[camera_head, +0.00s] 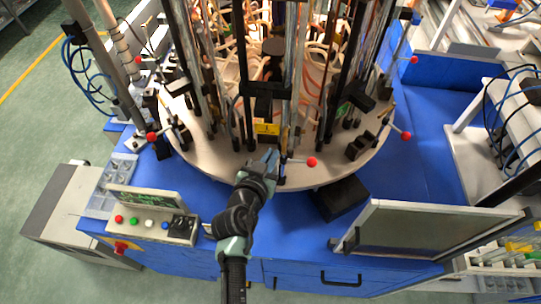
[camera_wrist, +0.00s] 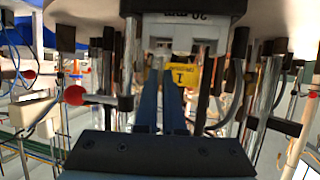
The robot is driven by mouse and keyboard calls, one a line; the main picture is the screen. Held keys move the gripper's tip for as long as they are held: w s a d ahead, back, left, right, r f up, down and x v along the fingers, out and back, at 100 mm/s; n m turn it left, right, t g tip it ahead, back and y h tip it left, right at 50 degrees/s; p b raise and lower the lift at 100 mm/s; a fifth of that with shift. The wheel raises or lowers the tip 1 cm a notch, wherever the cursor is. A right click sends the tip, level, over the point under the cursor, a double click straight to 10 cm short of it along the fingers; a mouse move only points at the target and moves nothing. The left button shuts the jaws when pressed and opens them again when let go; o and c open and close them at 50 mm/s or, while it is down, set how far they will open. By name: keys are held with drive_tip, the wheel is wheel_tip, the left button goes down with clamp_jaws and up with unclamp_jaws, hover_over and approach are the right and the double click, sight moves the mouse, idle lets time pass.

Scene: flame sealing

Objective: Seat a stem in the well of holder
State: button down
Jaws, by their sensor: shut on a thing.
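My gripper (camera_head: 270,160) reaches over the front edge of the round table, just below a yellow tag (camera_head: 266,128). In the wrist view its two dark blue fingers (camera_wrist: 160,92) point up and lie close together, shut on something. A pale, thin, glassy piece shows at the fingertips, probably the stem; its outline is unclear. Right in front of the tips is a light grey block (camera_wrist: 188,36) under a dark top with upside-down numbers, which seems to be the holder. The yellow tag, marked 1, also shows here (camera_wrist: 181,76). I cannot see the well or whether the stem touches it.
A red-knobbed lever (camera_head: 311,162) stands close to the right of my gripper; a red knob (camera_wrist: 75,95) is left of the fingers in the wrist view. Upright rods and hoses crowd the round table (camera_head: 215,158). A control box (camera_head: 150,228) stands at front left.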

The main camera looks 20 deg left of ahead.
drive_tip(key=shift+f+b, duration=0.55)
drive_tip(key=shift+b, duration=0.15)
idle(0.4)
drive_tip(key=c, duration=1.3)
unclamp_jaws()
drive_tip(key=shift+s+r, duration=0.1)
drive_tip(key=shift+s, duration=0.1)
drive_tip(key=shift+p+v, duration=0.55)
drive_tip(key=shift+v, duration=1.3)
drive_tip(key=shift+s+r, duration=0.1)
drive_tip(key=shift+s, duration=0.1)
drive_tip(key=o, duration=0.5)
